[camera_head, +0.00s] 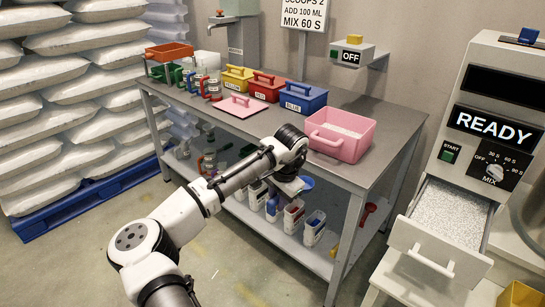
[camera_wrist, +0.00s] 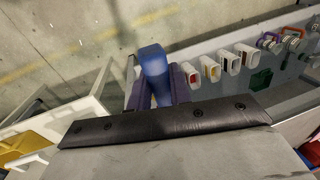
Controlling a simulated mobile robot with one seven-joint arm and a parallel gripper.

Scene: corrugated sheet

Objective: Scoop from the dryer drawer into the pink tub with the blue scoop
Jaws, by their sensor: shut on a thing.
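The dryer drawer (camera_head: 422,250) is pulled out at the right in the head view and is full of white granules (camera_head: 450,215). The open pink tub (camera_head: 335,147) stands at the table's near right end, with some white material inside. My gripper (camera_head: 298,187) is in front of the table, below the tabletop and left of the drawer. It is shut on the blue scoop (camera_head: 307,182), mostly hidden by the gripper. In the wrist view, the blue scoop (camera_wrist: 155,70) shows between my gripper's fingers (camera_wrist: 163,85). I cannot tell whether it holds anything.
The table (camera_head: 385,150) carries yellow, red and blue lidded tubs (camera_head: 304,98) and a pink lid (camera_head: 238,106). Several bottles (camera_head: 293,217) stand on its lower shelf. The dryer (camera_head: 495,125) reads READY. A yellow bin (camera_head: 522,295) is at the lower right.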

